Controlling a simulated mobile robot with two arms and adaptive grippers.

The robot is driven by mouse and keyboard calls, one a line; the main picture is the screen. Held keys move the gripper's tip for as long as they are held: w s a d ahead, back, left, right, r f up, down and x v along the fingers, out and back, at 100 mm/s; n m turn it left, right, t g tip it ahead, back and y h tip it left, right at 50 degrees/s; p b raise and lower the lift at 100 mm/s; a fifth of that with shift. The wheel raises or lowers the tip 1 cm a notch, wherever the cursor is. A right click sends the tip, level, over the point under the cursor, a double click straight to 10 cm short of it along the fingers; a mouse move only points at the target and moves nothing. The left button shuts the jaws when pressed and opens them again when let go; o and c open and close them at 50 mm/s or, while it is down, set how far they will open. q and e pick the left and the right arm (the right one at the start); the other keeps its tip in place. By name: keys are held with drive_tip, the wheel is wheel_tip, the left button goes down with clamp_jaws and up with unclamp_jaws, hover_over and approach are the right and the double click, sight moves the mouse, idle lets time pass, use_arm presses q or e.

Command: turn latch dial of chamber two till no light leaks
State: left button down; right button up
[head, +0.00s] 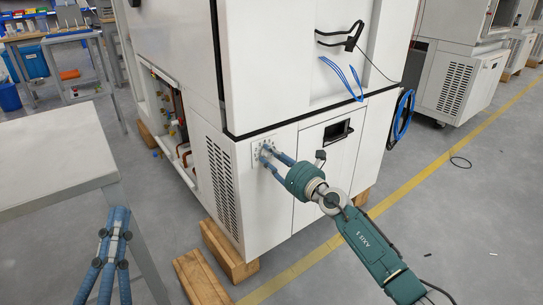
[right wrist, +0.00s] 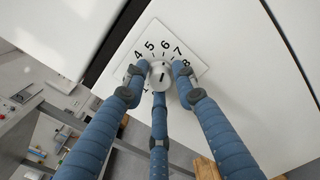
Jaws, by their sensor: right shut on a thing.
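The latch dial (right wrist: 161,73) is a small silver knob on a white plate (right wrist: 153,33) printed with black numbers; 4 to 8 are readable. A dark mark shows on the knob's face, but I cannot tell exactly which number it points to. In the head view the plate (head: 257,147) is on the white chamber's front, and fingers hide the knob. My right gripper (head: 266,153) is shut on the dial, with its blue fingers around it. My left gripper (head: 117,222) is low at the left, away from the chamber; its opening is unclear. I see no leaking light.
The white chamber (head: 283,222) stands on wooden blocks (head: 229,252). A grey table (head: 52,160) is at the left, beside my left gripper. Blue cable (head: 403,114) hangs at the chamber's right side. The floor right of the yellow line (head: 420,178) is mostly clear.

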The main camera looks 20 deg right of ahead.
drive_tip(key=shift+s+a+f, duration=0.1)
drive_tip(key=shift+f, duration=0.2)
drive_tip(key=o, duration=0.8)
drive_tip(key=shift+o, duration=1.1)
drive_tip(key=shift+r, duration=0.1)
drive_tip(key=v, duration=1.2)
